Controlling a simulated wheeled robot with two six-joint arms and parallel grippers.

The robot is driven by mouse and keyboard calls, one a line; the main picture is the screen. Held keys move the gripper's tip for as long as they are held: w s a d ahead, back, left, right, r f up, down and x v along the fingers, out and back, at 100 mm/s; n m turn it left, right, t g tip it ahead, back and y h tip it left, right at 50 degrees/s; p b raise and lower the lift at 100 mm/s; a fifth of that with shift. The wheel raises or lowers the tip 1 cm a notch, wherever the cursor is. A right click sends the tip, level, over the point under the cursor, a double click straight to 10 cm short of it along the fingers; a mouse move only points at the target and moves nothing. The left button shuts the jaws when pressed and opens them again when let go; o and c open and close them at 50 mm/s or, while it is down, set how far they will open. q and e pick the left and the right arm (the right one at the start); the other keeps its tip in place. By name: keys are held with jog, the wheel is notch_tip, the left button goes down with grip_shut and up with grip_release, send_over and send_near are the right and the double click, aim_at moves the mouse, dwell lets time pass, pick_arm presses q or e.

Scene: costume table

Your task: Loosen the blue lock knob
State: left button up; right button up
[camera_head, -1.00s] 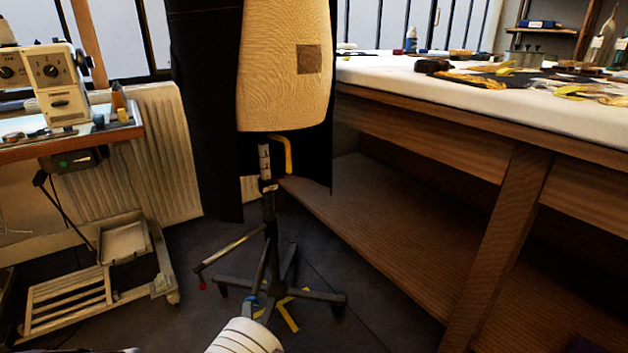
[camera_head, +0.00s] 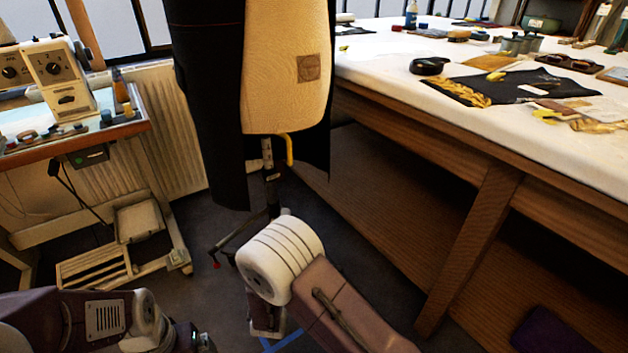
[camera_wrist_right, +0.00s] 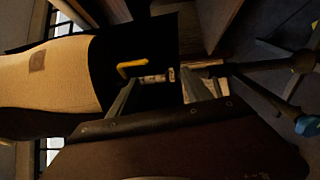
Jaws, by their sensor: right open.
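The dress form (camera_head: 285,70) stands with a yellow bent handle (camera_head: 290,150) under it and a pole (camera_head: 268,165) below; my right arm hides much of the stand in the head view. In the right wrist view, my right gripper (camera_wrist_right: 158,77) is open, its fingertips close to the pole's pale collar (camera_wrist_right: 156,79) as seen from here. The yellow handle (camera_wrist_right: 130,67) is just past them. A small blue part (camera_wrist_right: 308,126) shows at the right edge; I cannot tell whether it is the lock knob. My left gripper is out of view.
A white-topped work table (camera_head: 385,65) with sewing things runs along the right, with a wooden shelf beneath. A sewing machine (camera_head: 62,75) on its table stands at the left. A rod with a red tip (camera_head: 215,263) sticks out low from the stand.

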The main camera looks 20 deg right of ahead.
jog(key=d+r+m+g+h+p, duration=0.1)
jog(key=d+r+m+h+p, duration=0.2)
jog(key=d+r+p, duration=0.3)
notch_tip(320, 180, up, 4)
jog(key=shift+s+d+r+m+g+h, duration=0.2)
jog(key=shift+d+m+g+h, duration=0.15)
jog(key=shift+d, duration=0.35)
